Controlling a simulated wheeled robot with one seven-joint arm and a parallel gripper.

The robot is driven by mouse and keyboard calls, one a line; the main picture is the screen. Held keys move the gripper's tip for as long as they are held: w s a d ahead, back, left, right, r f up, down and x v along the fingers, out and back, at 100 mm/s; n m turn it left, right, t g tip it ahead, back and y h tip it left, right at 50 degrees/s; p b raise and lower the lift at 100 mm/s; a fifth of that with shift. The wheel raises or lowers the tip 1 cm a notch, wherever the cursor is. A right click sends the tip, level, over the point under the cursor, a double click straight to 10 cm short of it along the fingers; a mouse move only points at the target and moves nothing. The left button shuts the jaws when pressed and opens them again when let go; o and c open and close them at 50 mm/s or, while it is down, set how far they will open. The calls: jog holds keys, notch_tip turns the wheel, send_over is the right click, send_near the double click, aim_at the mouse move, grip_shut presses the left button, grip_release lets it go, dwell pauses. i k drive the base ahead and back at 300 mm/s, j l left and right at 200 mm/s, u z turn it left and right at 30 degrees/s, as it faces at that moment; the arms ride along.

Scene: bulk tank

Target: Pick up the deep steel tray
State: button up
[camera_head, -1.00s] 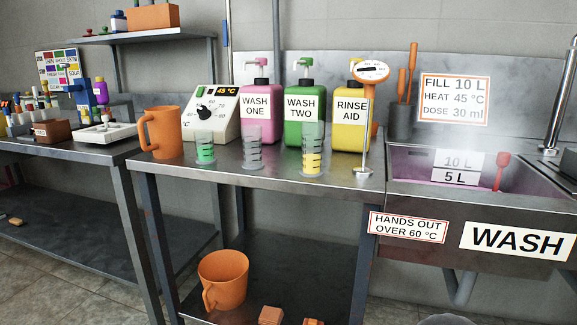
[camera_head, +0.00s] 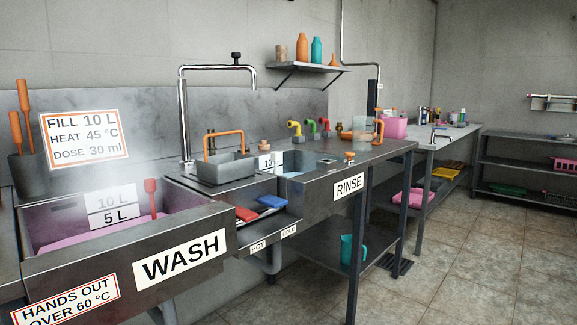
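A deep, box-shaped grey steel tray (camera_head: 226,168) sits upright on the steel surface between the wash sink and the rinse sink. An orange arched handle (camera_head: 224,136) rises at it; I cannot tell whether it is fixed to the tray. The inside of the tray is mostly hidden at this angle. My gripper is not in view.
The wash sink (camera_head: 185,258) with pink liquid stands at the left front. A tall bent tap (camera_head: 184,115) rises behind the tray. Red and blue items (camera_head: 272,201) lie on a lower ledge in front. Open tiled floor (camera_head: 455,245) lies to the right.

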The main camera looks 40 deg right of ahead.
aim_at(218, 169)
jog(key=z, duration=0.85)
